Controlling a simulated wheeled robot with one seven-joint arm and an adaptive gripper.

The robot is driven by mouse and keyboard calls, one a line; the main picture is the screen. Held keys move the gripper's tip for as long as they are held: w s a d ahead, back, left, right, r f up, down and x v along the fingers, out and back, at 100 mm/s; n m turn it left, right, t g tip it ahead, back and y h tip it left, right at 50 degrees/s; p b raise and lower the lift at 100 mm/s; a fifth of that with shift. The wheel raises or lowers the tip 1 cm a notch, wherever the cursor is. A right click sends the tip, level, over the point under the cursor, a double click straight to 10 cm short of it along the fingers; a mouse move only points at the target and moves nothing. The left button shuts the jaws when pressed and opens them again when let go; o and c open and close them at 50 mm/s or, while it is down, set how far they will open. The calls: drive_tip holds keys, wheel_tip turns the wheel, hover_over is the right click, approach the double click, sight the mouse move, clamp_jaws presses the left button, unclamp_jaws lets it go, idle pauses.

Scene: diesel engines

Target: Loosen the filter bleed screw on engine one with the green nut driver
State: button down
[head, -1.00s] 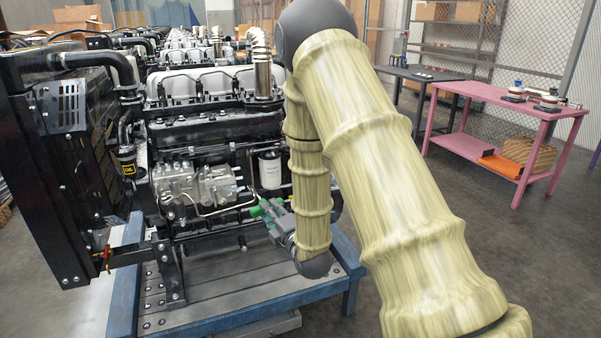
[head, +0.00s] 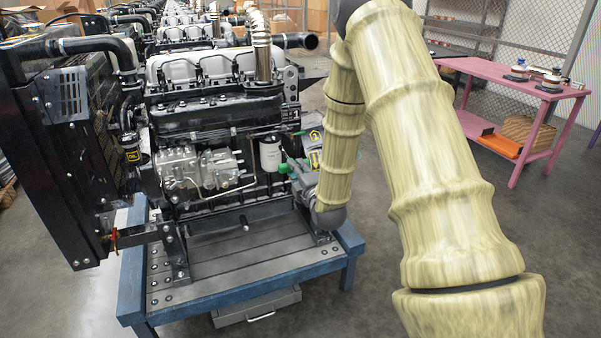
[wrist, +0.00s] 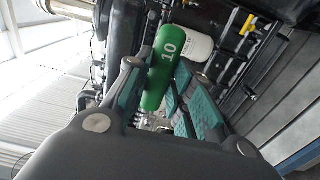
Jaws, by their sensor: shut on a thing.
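My gripper (head: 293,170) is at the lower right of the nearest engine (head: 215,125), beside and slightly below the white filter canister (head: 270,153). It is shut on the green nut driver (wrist: 165,65), whose handle, marked "10", sits between the teal finger pads (wrist: 160,95) in the wrist view. In the head view only a small green part of the driver (head: 283,168) shows. The white filter (wrist: 196,43) appears just beyond the handle in the wrist view. The driver's tip is hidden there, and I cannot make out the bleed screw in either view.
The engine stands on a blue-framed stand (head: 237,283) with a drawer (head: 258,306) below. A black radiator assembly (head: 65,150) is at left. A pink table (head: 510,78) with an orange tray (head: 500,145) is at right. Floor between stand and table is clear.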

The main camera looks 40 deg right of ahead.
sight(289, 158)
drive_tip(key=shift+x, duration=1.95)
drive_tip(key=shift+b+x, duration=0.4)
drive_tip(key=shift+x, duration=1.2)
